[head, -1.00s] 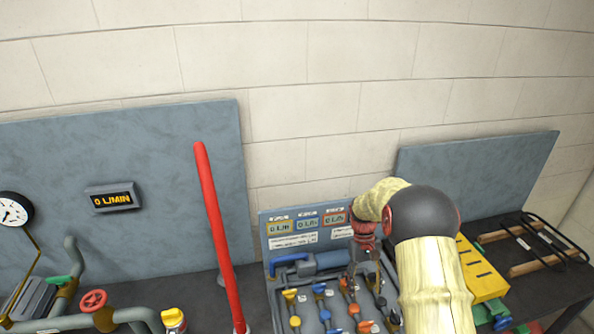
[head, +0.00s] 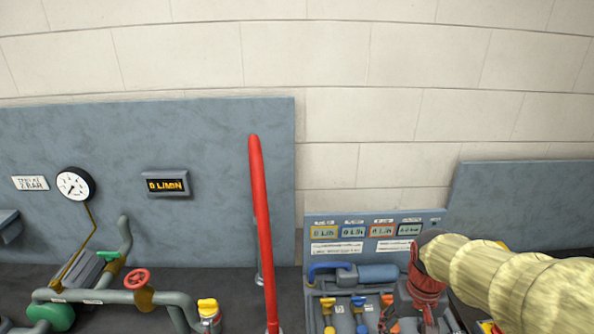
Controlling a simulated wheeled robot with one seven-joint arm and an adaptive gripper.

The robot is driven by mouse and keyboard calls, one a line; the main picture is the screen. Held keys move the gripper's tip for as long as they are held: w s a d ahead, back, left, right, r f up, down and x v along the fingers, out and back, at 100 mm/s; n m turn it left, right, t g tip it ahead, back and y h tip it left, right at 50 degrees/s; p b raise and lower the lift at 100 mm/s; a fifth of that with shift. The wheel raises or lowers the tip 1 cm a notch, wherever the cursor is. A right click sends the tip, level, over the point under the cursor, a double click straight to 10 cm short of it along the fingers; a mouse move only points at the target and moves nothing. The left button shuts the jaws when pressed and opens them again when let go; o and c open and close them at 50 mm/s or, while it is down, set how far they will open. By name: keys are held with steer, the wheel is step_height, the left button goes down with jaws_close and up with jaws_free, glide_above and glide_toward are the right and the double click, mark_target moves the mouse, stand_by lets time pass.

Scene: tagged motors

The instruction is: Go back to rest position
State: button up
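My arm, in a cream ribbed sleeve, comes in from the right edge of the head view. Its red and dark wrist (head: 424,285) hangs in front of the right part of a grey panel unit (head: 315,219). My gripper's fingers are at or below the wrist near the bottom edge and cannot be made out clearly. I cannot tell whether they are open or shut, or whether they touch anything on the panel.
The panel has small displays (head: 353,230), a blue-grey cylinder (head: 378,273) and several coloured valves. A tall red pole (head: 262,225) stands left of it. Further left are pipes with a red handwheel (head: 137,279), a gauge (head: 75,184) and a flow display (head: 167,184).

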steer(key=s+a+r+n+t+b, duration=0.1)
steer(key=s+a+r+t+b, duration=0.4)
steer(key=s, duration=0.5)
steer(key=shift+r, duration=0.55)
steer(key=shift+d, duration=0.1)
stand_by(0.3)
